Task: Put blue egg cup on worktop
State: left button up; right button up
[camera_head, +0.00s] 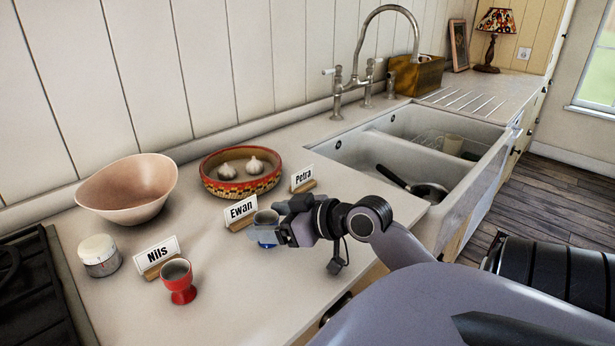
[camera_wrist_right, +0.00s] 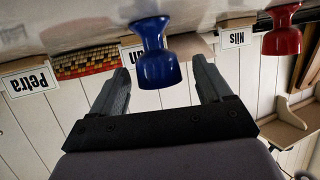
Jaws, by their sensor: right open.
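The blue egg cup (camera_head: 266,228) stands upright on the worktop (camera_head: 225,300), in front of the card marked Ewan (camera_head: 241,210). My right gripper (camera_head: 284,222) is at its right side and hides part of it in the head view. In the right wrist view, which is upside down, the blue egg cup (camera_wrist_right: 157,62) lies between the two spread fingers of the right gripper (camera_wrist_right: 160,70). A gap shows on each side of the cup, so the jaws are open around it. My left gripper is in neither view.
A red egg cup (camera_head: 179,281) stands by the Nils card (camera_head: 157,256). A white-lidded jar (camera_head: 99,255), a pink bowl (camera_head: 127,190), a patterned garlic bowl (camera_head: 240,188) and the Petra card (camera_head: 303,178) stand behind. The sink (camera_head: 390,150) is beyond; the worktop's front is clear.

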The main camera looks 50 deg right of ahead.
jog(key=v, duration=1)
jog(key=shift+s+r, duration=0.25)
jog(key=shift+r, duration=0.1)
